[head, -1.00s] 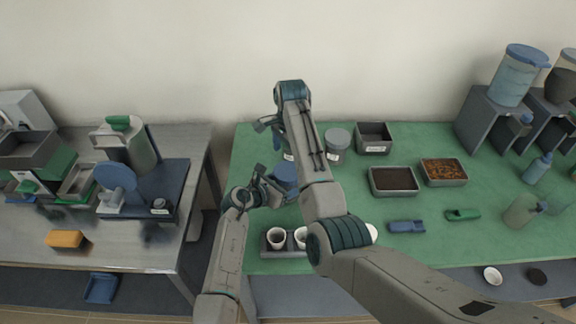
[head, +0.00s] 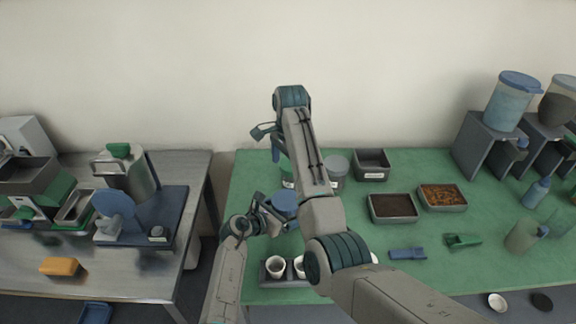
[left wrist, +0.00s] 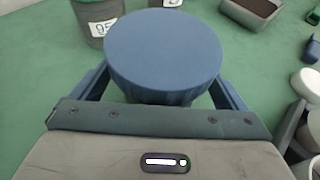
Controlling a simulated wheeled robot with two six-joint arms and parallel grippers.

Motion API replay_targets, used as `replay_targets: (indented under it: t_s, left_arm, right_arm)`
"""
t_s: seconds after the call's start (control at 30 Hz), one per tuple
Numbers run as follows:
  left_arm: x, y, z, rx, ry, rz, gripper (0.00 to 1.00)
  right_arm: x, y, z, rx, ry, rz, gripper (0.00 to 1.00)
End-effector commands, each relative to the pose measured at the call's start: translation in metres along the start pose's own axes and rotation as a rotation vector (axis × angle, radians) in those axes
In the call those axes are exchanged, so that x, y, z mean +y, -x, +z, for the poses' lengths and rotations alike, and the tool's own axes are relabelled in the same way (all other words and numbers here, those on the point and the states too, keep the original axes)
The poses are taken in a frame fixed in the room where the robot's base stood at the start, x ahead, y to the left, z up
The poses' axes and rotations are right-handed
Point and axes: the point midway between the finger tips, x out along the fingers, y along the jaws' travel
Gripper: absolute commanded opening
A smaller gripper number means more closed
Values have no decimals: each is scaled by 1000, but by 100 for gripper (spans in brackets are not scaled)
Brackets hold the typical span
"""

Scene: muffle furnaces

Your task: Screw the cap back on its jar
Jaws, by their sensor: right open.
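A jar with a wide blue ridged cap (head: 285,203) stands at the left part of the green table. In the left wrist view the cap (left wrist: 164,48) fills the space between my left fingers and looks level on top; the jar body under it is hidden. My left gripper (head: 266,213) has its fingers on both sides of the jar, seemingly closed around it below the cap; the fingertips are hidden. My right gripper (head: 265,140) is open and empty, up behind the capped jar and apart from it.
Another labelled jar (left wrist: 98,22) and a grey-lidded jar (head: 338,168) stand behind. A dark bin (head: 371,164), two filled trays (head: 393,207) (head: 442,196) and scoops lie to the right. A rack with white cups (head: 276,267) is close in front. My right forearm hides some table.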

Motion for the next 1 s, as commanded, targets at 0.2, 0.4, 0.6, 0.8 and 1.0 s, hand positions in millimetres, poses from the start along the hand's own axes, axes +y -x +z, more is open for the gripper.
replay_targets:
  t_s: [0.2, 0.4, 0.6, 0.8, 1.0]
  left_arm:
    - [0, 3, -1, 1, 1, 0, 95]
    - [0, 28, -2, 0, -1, 1, 95]
    - [0, 65, -3, 0, -2, 3, 95]
    - [0, 94, -2, 0, -2, 1, 95]
    - [0, 107, -1, 0, -1, 0, 95]
  right_arm:
    - [0, -1, 0, 0, 0, 0, 100]
    - [0, -5, 0, 0, 0, 0, 100]
    - [0, -13, 0, 0, 0, 0, 100]
    - [0, -18, -1, 0, 0, 0, 100]
    - [0, -20, -1, 0, 0, 0, 100]
